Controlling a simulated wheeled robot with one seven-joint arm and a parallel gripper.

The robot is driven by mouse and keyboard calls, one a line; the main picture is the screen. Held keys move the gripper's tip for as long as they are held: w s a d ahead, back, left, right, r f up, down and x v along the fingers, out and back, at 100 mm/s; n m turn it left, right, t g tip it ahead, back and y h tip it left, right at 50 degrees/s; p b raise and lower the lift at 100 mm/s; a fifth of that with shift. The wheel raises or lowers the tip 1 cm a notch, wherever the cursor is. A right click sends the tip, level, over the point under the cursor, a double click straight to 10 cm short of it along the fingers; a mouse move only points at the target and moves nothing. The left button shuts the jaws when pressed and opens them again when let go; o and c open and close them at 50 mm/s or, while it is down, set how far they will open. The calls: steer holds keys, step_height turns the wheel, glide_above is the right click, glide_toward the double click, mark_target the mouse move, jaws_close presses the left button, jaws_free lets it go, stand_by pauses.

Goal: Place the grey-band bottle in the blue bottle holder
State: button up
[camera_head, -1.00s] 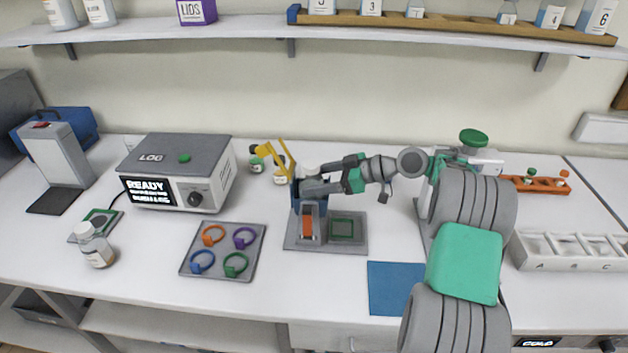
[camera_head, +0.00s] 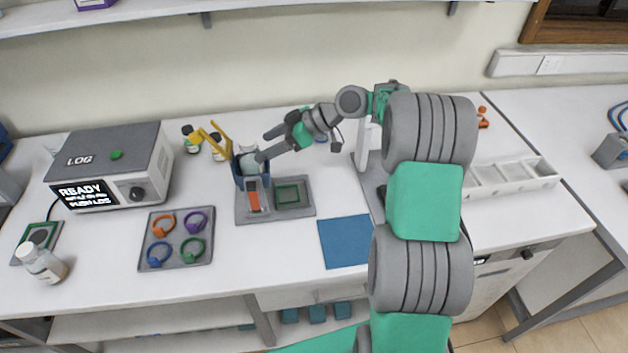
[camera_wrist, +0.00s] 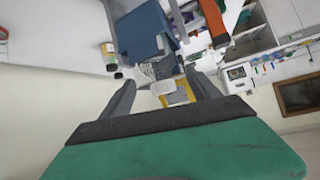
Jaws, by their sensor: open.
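The blue bottle holder (camera_head: 238,172) stands on a grey base plate, with an orange-red part at its front and a yellow arm angled above it. A bottle with a pale cap and greyish body (camera_head: 249,160) appears to sit upright in it; its band is not clear. My gripper (camera_head: 265,145) is open, just right of the bottle, its fingers spread and pointing left. In the wrist view the blue holder (camera_wrist: 145,32) lies beyond the open fingers. A pale and yellow item shows between them; I cannot tell whether it is the bottle.
Small bottles (camera_head: 192,137) stand behind the holder. The LOG box (camera_head: 115,165) and ring tray (camera_head: 178,238) are to the left, with a white bottle (camera_head: 40,262) farther left. A blue mat (camera_head: 344,242) lies front right. A white divided tray (camera_head: 510,178) is at right.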

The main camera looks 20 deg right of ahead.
steer(key=s+a+r+m+h, duration=0.2)
steer(key=s+r+m+h, duration=0.1)
steer(key=s+r+h, duration=0.15)
steer(key=s+d+m+h, duration=0.3)
steer(key=s+d+m, duration=0.1)
steer(key=s, duration=0.6)
steer(key=s+d+m+t+h, duration=0.1)
steer(key=s+d+m+h, duration=0.2)
steer(key=s, duration=0.8)
steer(key=d+m, duration=0.1)
steer(key=m, duration=0.1)
steer(key=shift+s+d+f+m, duration=0.2)
steer(key=shift+d+f+m, duration=0.1)
steer(key=shift+m, duration=0.1)
